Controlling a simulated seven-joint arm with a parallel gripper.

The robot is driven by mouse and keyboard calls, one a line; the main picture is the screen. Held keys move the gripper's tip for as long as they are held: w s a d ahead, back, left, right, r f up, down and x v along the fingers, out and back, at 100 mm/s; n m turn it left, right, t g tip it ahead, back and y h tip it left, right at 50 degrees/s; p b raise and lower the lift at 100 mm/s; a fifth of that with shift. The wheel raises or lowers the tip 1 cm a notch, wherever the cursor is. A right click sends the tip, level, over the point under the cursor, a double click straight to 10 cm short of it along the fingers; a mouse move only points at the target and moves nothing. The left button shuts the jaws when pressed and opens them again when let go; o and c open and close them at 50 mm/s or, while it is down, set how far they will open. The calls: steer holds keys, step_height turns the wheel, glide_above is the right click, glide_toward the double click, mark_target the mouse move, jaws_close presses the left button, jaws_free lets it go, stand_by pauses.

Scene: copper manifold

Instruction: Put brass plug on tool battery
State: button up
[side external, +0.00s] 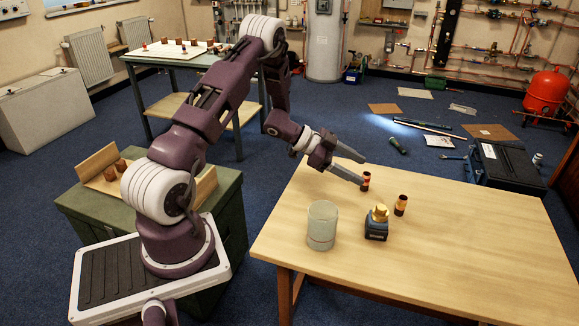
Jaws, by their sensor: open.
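The tool battery (376,231) is a small dark block standing near the middle of the wooden table. The brass plug (380,212), gold-coloured and faceted, sits on top of the battery, with my gripper clear of it. My gripper (363,172) is open, its two grey fingers pointing right, behind and a little left of the battery.
A clear glass jar (321,226) stands just left of the battery. A second copper fitting (401,205) stands upright to its right. The right part of the table (490,245) is bare. A green cabinet (225,215) with an open box stands at the left.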

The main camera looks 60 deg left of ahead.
step_height(320, 180, up, 20)
steer(key=n+t+y, duration=0.1)
steer(key=n+y, duration=0.3)
steer(key=y, duration=0.5)
steer(key=s+d+r+n+g+y, duration=0.1)
steer(key=s+d+r+n, duration=0.15)
steer(key=s, duration=0.35)
steer(key=s+d+r+n+g, duration=0.1)
steer(key=s+d+r, duration=0.25)
steer(key=s, duration=0.25)
steer(key=s+d+f+g+h, duration=0.1)
steer(key=s+d, duration=0.2)
steer(key=s, duration=0.3)
steer(key=s+d+f+g+h, duration=0.1)
steer(key=s+d+f, duration=0.1)
steer(key=s+d, duration=0.2)
steer(key=s+d+f+n+g+h, duration=0.1)
steer(key=s+d, duration=0.2)
steer(key=s, duration=0.6)
steer(key=shift+s+d+f+g, duration=0.15)
steer(key=shift+s+d+g, duration=0.15)
steer(key=shift+d+g, duration=0.1)
